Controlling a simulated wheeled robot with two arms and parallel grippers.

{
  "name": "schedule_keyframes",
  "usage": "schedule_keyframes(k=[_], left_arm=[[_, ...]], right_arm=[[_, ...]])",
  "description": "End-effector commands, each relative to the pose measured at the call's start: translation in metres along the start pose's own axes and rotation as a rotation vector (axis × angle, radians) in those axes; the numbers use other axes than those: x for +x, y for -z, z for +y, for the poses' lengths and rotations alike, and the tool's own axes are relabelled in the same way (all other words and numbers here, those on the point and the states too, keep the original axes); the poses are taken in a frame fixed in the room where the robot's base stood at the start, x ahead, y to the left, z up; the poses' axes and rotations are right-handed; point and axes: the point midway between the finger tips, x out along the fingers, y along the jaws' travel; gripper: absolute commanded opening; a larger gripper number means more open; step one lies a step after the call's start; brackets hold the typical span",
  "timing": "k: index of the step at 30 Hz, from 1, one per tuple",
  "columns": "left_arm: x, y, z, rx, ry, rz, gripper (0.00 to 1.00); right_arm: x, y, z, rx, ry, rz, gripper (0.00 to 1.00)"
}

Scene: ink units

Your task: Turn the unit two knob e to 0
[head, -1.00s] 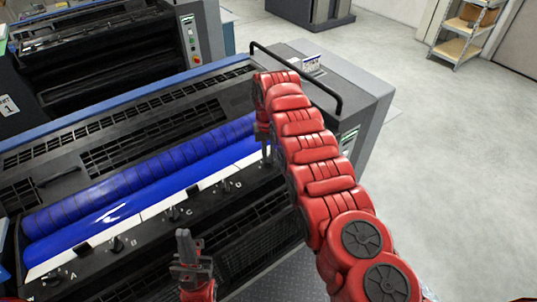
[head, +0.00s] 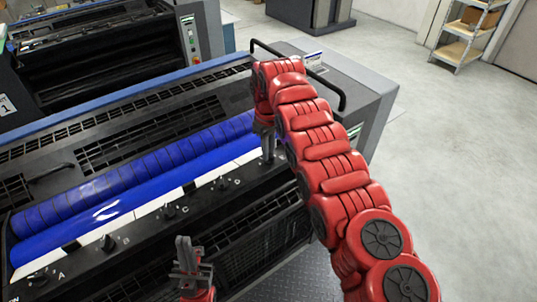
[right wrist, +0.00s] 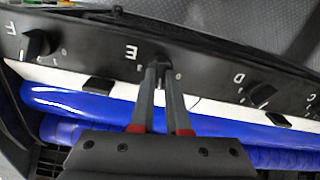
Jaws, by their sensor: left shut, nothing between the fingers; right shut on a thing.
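Knob e (right wrist: 159,64) is a small black knob on the black panel strip, beside the letter E in the right wrist view. My right gripper (right wrist: 158,78) is shut on it, with the fingertips around the knob, hiding much of it and part of its scale. In the head view my right gripper (head: 268,155) reaches down to the panel to the right of knob D (head: 222,184); knob e is hidden there. My left gripper (head: 187,258) is shut and empty, pointing up in front of the unit.
Knob F (right wrist: 40,43) and knob D (right wrist: 262,94) sit on either side of knob e. Blue rollers (head: 130,190) lie behind the knob strip. A black handrail (head: 310,70) stands behind my right arm. The floor at the right is open.

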Motion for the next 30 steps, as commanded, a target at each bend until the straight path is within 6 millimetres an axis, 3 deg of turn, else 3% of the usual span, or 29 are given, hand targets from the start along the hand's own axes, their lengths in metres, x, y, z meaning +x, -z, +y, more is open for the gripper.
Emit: schedule_keyframes(k=[30], left_arm=[[-0.0114, -0.0019, 0.0006, 0.000, 0.000, 0.000, 0.00]], right_arm=[[0.0004, -0.0017, -0.0027, -0.936, 0.000, -0.001, 0.00]])
